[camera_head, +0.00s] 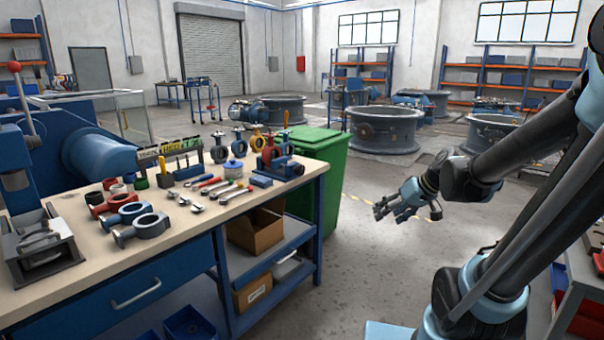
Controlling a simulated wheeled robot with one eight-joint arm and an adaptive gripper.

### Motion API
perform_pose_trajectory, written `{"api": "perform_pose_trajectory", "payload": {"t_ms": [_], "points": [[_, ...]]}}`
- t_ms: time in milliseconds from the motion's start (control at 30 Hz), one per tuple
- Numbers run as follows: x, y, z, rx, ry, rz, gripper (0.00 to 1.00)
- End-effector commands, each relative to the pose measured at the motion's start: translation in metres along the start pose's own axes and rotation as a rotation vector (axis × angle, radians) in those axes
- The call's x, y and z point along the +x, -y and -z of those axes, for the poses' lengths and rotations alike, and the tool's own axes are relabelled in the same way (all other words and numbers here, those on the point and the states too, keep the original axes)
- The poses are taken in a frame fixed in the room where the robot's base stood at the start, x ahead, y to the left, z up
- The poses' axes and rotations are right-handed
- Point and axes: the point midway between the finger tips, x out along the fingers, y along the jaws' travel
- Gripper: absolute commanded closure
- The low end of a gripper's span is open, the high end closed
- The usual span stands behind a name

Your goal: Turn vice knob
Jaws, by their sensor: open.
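A grey metal vice (42,248) sits at the left end of the workbench, under a blue machine. Its knob cannot be made out clearly. A smaller blue clamp-like device (287,165), possibly another vice, stands near the bench's right corner. A red ball knob (14,66) tops a lever on the blue machine at far left. My gripper (378,212) is open and empty. It hangs in the air over the floor, right of the bench and the green bin, apart from all of these.
The workbench (190,232) carries pipe rings, small valves and wrenches. Boxes lie on its lower shelf. A green bin (338,182) stands at its right end. Large round valves (384,132) stand farther back. The floor (375,275) between the bench and my arm is free.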

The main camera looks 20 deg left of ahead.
Motion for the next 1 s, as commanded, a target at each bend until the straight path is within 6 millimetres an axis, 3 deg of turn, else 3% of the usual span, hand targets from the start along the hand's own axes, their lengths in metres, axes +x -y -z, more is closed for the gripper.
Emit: {"api": "perform_pose_trajectory", "payload": {"t_ms": [200,500,1000], "points": [[0.028,0.015,0.057,-0.101,-0.118,0.12,0.38],[0.065,0.033,0.124,-0.219,-0.301,0.254,0.38],[0.13,0.049,0.204,-0.345,-0.625,0.399,0.38]]}}
